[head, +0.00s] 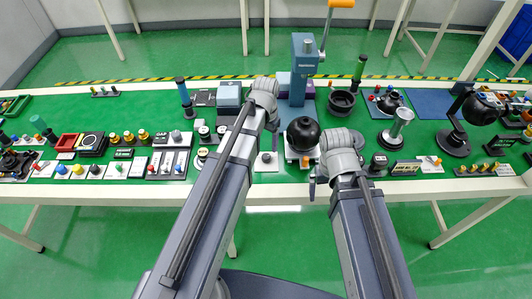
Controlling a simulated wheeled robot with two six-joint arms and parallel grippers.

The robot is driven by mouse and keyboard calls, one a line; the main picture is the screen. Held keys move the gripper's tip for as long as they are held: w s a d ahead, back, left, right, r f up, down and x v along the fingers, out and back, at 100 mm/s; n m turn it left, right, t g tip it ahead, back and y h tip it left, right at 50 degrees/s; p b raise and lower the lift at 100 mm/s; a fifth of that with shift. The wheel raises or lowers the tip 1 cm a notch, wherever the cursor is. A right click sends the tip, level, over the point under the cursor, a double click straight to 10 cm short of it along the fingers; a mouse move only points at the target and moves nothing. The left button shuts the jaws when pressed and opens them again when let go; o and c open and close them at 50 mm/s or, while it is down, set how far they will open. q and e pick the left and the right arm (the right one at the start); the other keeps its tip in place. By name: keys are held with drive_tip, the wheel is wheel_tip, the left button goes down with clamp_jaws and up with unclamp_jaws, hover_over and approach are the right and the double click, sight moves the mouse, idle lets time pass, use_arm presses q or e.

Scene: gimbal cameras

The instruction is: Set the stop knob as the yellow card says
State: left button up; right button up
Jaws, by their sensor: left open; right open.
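I cannot tell for certain which part is the stop knob. A small dark knob on a pale plate (266,158) sits near the front edge of the bench, below my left gripper. No clearly yellow card can be made out. A dark label plate with small yellow-green writing (404,168) stands at the front right, its words too small to read. My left gripper (273,142) is open and empty above the bench, left of a black ball. My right gripper (313,186) is open and empty at the front edge, below the ball.
A black ball (303,134) on a pale base stands between my grippers. Behind it rises a blue-grey press (302,70) with an orange handle. A black lamp-like stand (457,138) is at right. The green floor in front is clear.

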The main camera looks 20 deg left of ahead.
sight(266, 157)
use_arm(q)
wheel_tip(266, 157, down, 8)
drive_tip(key=b, duration=0.7)
drive_tip(key=shift+r, duration=0.25)
clamp_jaws()
